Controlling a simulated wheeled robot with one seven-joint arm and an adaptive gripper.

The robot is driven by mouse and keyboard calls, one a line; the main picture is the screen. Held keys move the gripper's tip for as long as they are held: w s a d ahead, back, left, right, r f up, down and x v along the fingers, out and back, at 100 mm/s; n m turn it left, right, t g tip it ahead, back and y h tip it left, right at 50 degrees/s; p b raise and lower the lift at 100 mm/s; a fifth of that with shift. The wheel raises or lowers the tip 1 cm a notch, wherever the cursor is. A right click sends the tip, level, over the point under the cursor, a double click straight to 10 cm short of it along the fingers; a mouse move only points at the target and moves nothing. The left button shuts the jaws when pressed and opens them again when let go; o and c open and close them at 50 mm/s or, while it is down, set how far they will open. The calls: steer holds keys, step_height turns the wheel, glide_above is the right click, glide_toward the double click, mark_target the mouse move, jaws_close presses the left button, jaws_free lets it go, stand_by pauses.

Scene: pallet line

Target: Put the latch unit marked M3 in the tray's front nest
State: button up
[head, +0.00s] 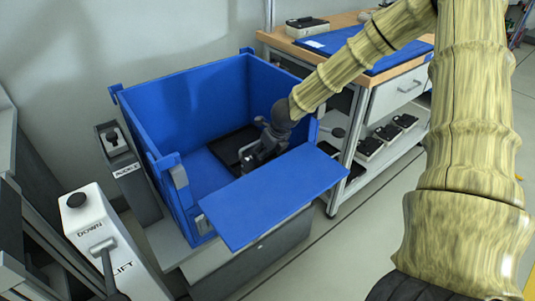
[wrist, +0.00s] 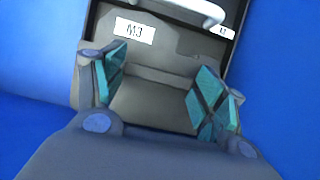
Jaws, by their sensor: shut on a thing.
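The latch unit (wrist: 180,50) is a grey block with a white label reading M3 and a pale handle at the top of the wrist view. My gripper (wrist: 160,90) is shut on it, with a teal pad on each side of its grey body. In the head view my gripper (head: 262,150) is low inside the blue crate, over the black tray (head: 226,143). My arm and gripper hide the unit and part of the tray there. I cannot tell whether the unit is touching the tray or which nest is under it.
The blue crate (head: 205,92) has high walls at the back and sides. Its blue front flap (head: 280,195) is folded outward. A lift control box (head: 95,225) stands at the left. A bench (head: 385,85) on the right carries a blue mat, with several similar units on its shelf.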

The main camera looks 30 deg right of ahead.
steer(key=o, duration=1.6)
steer(key=shift+f, duration=0.1)
steer(key=p+v, duration=0.3)
steer(key=v, duration=0.9)
steer(key=shift+p, duration=0.3)
steer(key=shift+w+r, duration=0.1)
steer(key=shift+r, duration=0.15)
